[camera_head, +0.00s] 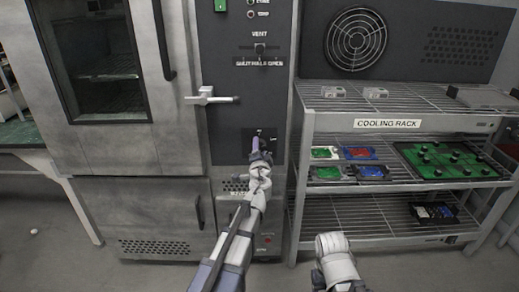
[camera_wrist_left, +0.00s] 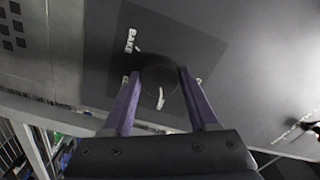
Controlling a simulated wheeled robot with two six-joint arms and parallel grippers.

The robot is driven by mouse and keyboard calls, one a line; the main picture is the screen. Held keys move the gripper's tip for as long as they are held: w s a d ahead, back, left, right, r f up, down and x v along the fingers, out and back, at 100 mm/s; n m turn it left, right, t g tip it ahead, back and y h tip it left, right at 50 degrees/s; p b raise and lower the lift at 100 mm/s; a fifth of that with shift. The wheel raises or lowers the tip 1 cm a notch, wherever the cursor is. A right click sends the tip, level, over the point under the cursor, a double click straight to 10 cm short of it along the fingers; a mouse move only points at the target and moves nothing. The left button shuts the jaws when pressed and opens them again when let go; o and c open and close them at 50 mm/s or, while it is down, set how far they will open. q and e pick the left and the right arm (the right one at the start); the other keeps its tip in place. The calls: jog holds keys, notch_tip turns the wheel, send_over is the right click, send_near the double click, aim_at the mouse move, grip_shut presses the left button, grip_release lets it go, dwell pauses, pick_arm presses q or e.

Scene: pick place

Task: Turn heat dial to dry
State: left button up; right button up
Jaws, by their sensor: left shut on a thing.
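The heat dial (camera_wrist_left: 160,78) is a dark round knob on a dark panel (camera_wrist_left: 205,50) in the left wrist view. My left gripper (camera_wrist_left: 158,92) has its two purple fingers on either side of the dial, shut on it. A white pointer mark shows on the dial's face, towards the gripper's palm. A white "BAKE" label (camera_wrist_left: 130,40) is on the panel beside the dial; other labels are partly hidden by the fingers. In the head view my left gripper (camera_head: 260,148) reaches the lower part of the oven's control column and mostly hides the dial.
The oven door (camera_head: 95,75) with its handle (camera_head: 211,97) is left of the control column. A vent knob (camera_head: 260,48) is higher up. A cooling rack (camera_head: 388,123) with trays stands at the right. Part of my right arm shows at the bottom; open floor lies around it.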

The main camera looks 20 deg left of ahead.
pick_arm(q)
jog(key=shift+m, duration=0.5)
jog(key=o, duration=1.4)
jog(key=shift+s, duration=0.1)
jog(key=v, duration=0.7)
jog(key=shift+s+d, duration=0.15)
jog(key=shift+s, duration=0.2)
